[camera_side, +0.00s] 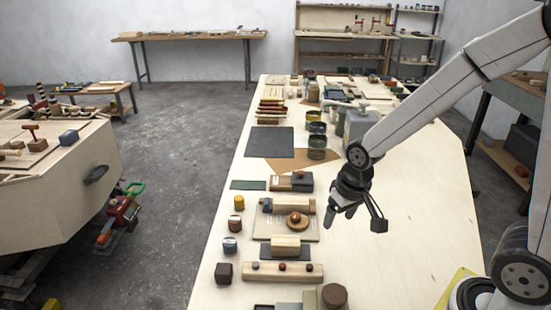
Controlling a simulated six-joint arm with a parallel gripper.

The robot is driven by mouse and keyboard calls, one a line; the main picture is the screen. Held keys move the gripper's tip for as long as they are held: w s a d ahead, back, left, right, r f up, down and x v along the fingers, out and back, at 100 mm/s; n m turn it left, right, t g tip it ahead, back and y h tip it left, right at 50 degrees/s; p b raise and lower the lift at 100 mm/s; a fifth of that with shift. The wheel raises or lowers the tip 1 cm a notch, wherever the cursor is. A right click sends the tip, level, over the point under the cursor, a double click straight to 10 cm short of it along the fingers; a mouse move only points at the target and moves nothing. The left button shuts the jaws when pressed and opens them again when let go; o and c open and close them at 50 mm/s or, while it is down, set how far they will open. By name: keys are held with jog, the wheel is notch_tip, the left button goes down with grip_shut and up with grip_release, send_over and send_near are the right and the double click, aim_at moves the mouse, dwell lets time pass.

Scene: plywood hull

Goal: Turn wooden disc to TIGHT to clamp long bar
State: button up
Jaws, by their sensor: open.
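The wooden disc (297,223), with a small red-brown knob on top, sits on a pale board (275,231) on the long plywood table. The lettering on the board is too small to read. My gripper (355,216) is above the table to the right of the disc, apart from it. Its dark fingers point down, spread apart and empty. I cannot tell whether the bar is clamped.
Small jars (232,245) stand left of the board. Green cans (317,147) and a grey mat (269,141) are behind. The table's right side (430,215) is clear.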

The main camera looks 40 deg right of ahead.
aim_at(295, 215)
jog(key=w+m, duration=0.3)
jog(key=w, duration=0.1)
jog(key=w+m+g, duration=0.1)
jog(key=w+m, duration=0.3)
jog(key=w, duration=0.1)
jog(key=w+d+m+g, duration=0.1)
jog(key=w+m, duration=0.2)
jog(key=w, duration=0.2)
jog(key=shift+f, duration=0.3)
jog(key=shift+f, duration=0.1)
jog(key=shift+f, duration=3.8)
grip_shut()
